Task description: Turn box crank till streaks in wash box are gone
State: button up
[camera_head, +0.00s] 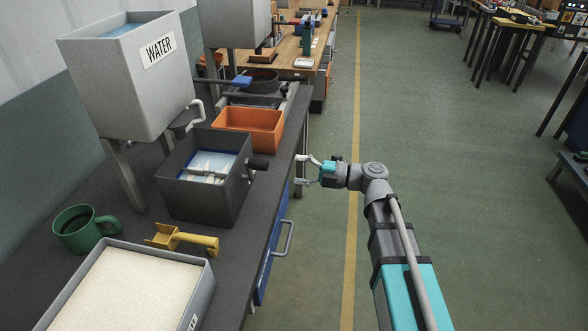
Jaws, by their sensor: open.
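The wash box (205,199) is a dark grey open box on the dark bench. Bluish water with pale streaks (208,167) shows inside it, around a shaft or frame. The box crank (257,163) sticks out on its right side with a dark handle. My gripper (302,172) is open and empty. It is to the right of the crank, apart from it, with its fingers pointing left, near the bench's front edge. The lower part of the water is hidden by the box walls.
A grey WATER tank (128,90) stands on legs behind the box. An orange bin (250,121), a yellow scoop (185,240), a green mug (84,230) and a tray of pale grains (130,295) are around it. A drawer handle (285,240) juts from the bench front.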

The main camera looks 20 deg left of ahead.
jog(key=shift+w, duration=0.1)
jog(key=c, duration=0.7)
jog(key=shift+w+a+m, duration=0.1)
jog(key=shift+w+m, duration=0.2)
jog(key=shift+m, duration=0.6)
jog(key=c, duration=0.4)
jog(key=m, duration=0.2)
jog(key=w+m, duration=0.1)
jog(key=m, duration=0.1)
jog(key=w+m+g, duration=0.1)
jog(key=m, duration=0.1)
jog(key=shift+a+r+p, duration=0.15)
jog(key=shift+r+p, duration=0.05)
jog(key=shift+p, duration=0.1)
jog(key=w+m+g+h+p, duration=0.1)
jog(key=w+m+g, duration=0.2)
jog(key=m, duration=1.9)
jog(key=w, duration=0.4)
jog(key=shift+a+r+h, duration=0.2)
jog(key=shift+r+h, duration=0.1)
jog(key=shift+r, duration=0.1)
